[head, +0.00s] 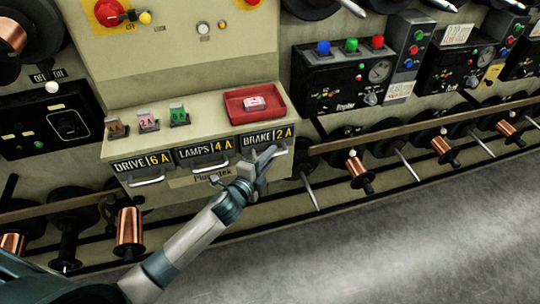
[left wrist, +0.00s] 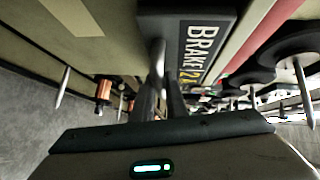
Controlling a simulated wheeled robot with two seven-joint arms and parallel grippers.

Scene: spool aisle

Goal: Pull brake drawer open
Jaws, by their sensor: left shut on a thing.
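The brake drawer (head: 285,133) is the rightmost of three labelled drawers in the cream cabinet. Its front reads "BRAKE 2A". Its front (left wrist: 192,50) also fills the upper middle of the left wrist view. Its front looks level with the lamps drawer (head: 205,150) and the drive drawer (head: 143,166), so it appears closed. My left gripper (head: 268,157) is at the brake drawer's handle, shut on it. In the left wrist view the fingers (left wrist: 160,90) meet at the handle (left wrist: 158,52), which they partly hide. My right gripper is not in view.
A red tray (head: 238,109) holding a small pink-and-white item sits on the ledge above the brake drawer. Several coloured fuses (head: 148,122) stand left of it. Rails with copper spools (head: 357,166) run along both sides. Grey floor (head: 400,245) is clear in front.

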